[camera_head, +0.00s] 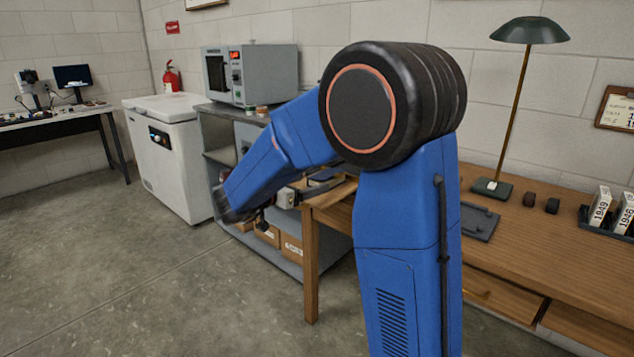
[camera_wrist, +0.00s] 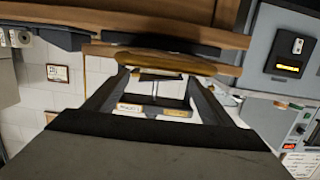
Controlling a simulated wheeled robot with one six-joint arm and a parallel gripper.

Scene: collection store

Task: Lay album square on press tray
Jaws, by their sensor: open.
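My gripper (camera_head: 303,190) is at the near left corner of the wooden desk (camera_head: 530,235), partly hidden by my arm. In the wrist view my gripper (camera_wrist: 160,80) has its two dark fingers apart, with nothing clearly held between them. A tan, flat-edged thing (camera_wrist: 150,62) lies just beyond the fingertips, with a dark slab behind it; I cannot tell whether it is the album. A dark grey flat plate (camera_head: 480,222) lies on the desk by the lamp; I cannot tell whether it is the press tray.
A green lamp (camera_head: 530,32) and a rack of cards (camera_head: 605,215) stand on the desk. A grey shelf unit (camera_head: 222,150) carries an oven-like machine (camera_head: 250,75); a white chest (camera_head: 168,150) is beside it. Open floor (camera_head: 130,290) lies at left.

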